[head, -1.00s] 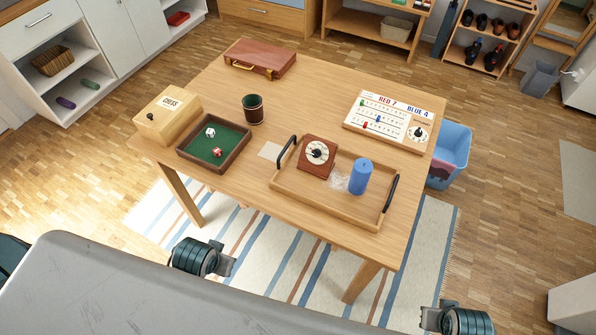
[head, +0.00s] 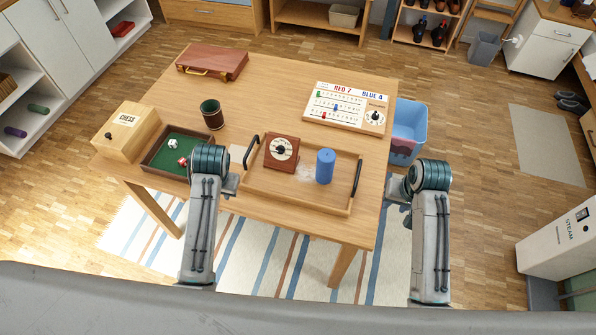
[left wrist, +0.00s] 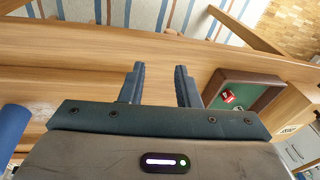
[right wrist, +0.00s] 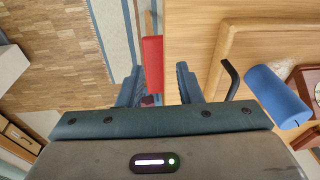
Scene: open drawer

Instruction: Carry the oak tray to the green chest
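The oak tray (head: 297,197) lies on the table, with a dark handle at each end. On it are a brown box with a white dial (head: 281,151), a blue cylinder (head: 325,166) and a small clear heap (head: 305,174). My left gripper (head: 230,184) is at the tray's left end, over the table's near edge; its fingers are apart and empty in the left wrist view (left wrist: 160,85). My right gripper (head: 400,188) is off the table's right edge, apart from the tray's right handle (right wrist: 231,79); its fingers are open (right wrist: 158,85). I see no chest that is clearly green.
A green-lined dice tray (head: 150,160) and a chess box (head: 128,132) sit close to my left gripper. A dark cup (head: 212,114), a scoreboard (head: 346,105) and a red-brown case (head: 212,64) stand farther back. A blue bin (head: 408,130) is right of the table. Floor is open at right.

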